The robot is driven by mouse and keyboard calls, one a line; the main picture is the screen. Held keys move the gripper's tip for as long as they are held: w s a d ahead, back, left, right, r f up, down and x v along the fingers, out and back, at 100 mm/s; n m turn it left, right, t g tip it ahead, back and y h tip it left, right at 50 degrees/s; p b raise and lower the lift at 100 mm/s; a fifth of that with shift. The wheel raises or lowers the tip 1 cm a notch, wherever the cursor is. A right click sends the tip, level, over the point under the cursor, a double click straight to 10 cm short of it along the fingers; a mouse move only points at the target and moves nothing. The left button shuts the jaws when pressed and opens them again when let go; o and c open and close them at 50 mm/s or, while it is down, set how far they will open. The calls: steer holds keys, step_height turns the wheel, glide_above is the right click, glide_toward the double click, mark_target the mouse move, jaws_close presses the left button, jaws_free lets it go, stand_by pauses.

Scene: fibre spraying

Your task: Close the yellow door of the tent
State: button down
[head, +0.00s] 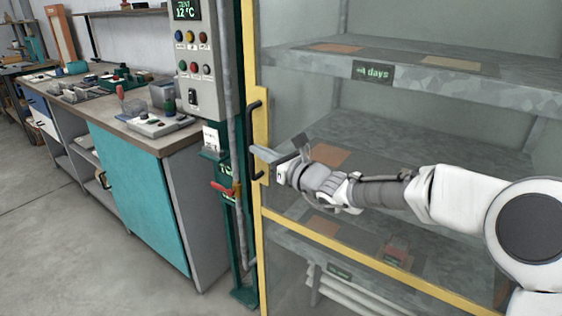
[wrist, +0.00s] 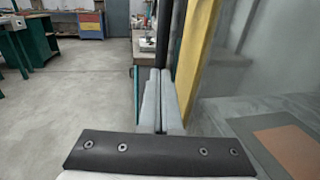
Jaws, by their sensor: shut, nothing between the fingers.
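The tent's yellow-framed clear door (head: 261,230) shows in the head view, with its upright stile beside a green post and a black bar handle (head: 254,125) on that stile. The yellow stile (wrist: 196,50) also shows in the wrist view, just right of my fingers. My gripper (head: 258,153) is shut and empty, its fingertips overlapping the stile at the handle's lower part. In the wrist view my gripper (wrist: 161,82) has both fingers together. I cannot tell whether it touches the handle or stile, or whether the door is fully shut.
Tent shelves (head: 420,70) with flat panels show behind the clear door. A control box (head: 203,60) and a red lever (head: 222,188) are on the green post side. A teal-fronted workbench (head: 135,180) stands to the left. The grey floor (head: 80,260) before it is clear.

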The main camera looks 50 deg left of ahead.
steer(key=shift+s+a+r, duration=0.2)
steer(key=shift+a+r, duration=0.05)
steer(key=shift+a, duration=0.35)
steer(key=shift+s+r, duration=0.1)
steer(key=shift+r, duration=0.05)
